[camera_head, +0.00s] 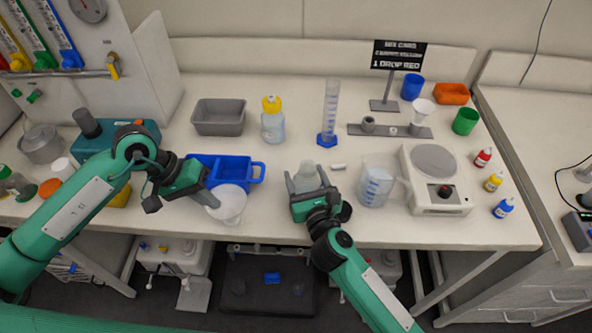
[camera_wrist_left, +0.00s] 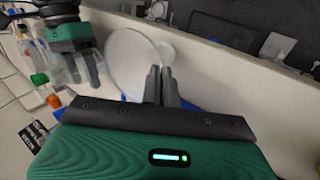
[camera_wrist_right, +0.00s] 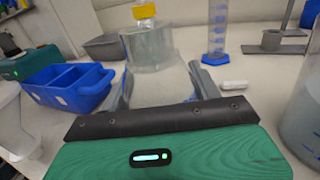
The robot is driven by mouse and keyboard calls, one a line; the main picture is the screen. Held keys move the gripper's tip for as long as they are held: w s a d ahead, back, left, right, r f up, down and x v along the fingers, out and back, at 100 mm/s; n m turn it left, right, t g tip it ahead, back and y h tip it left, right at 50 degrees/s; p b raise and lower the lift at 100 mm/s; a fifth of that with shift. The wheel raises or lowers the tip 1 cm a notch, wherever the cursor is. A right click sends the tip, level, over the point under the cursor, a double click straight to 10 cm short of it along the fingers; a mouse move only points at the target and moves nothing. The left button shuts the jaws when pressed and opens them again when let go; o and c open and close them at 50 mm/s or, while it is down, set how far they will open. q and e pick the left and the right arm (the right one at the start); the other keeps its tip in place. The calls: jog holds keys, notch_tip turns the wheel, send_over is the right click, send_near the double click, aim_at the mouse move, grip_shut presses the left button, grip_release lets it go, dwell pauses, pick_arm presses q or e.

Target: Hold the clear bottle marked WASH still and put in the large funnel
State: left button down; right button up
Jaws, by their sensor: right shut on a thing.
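My right gripper (camera_head: 312,200) is shut on a clear bottle (camera_head: 307,178) near the bench's front edge. In the right wrist view the bottle (camera_wrist_right: 158,80) stands upright between the fingers; no WASH marking can be read. The large white funnel (camera_head: 228,204) is left of the bottle, in front of the blue caddy, wide mouth up. My left gripper (camera_head: 210,194) is at its rim. In the left wrist view the fingers (camera_wrist_left: 160,85) are nearly together on the rim of the funnel (camera_wrist_left: 132,62). I cannot tell whether the funnel touches the bench.
A blue two-compartment caddy (camera_head: 245,172) is behind the funnel. A yellow-capped bottle (camera_head: 273,125) and a measuring cylinder (camera_head: 330,110) stand farther back. Bench between caddy and bottle is clear.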

pick_arm(q)
jog(key=w+d+r, duration=0.4)
jog(key=d+r, duration=0.5)
jog(key=w+d+r, duration=0.4)
jog(key=d+r, duration=0.4)
jog(key=r, duration=0.1)
jog(key=shift+w+d+f, duration=0.15)
jog(key=shift+f, duration=2.2)
jog(key=shift+f, duration=1.3)
jog(key=c, duration=1.6)
grip_release()
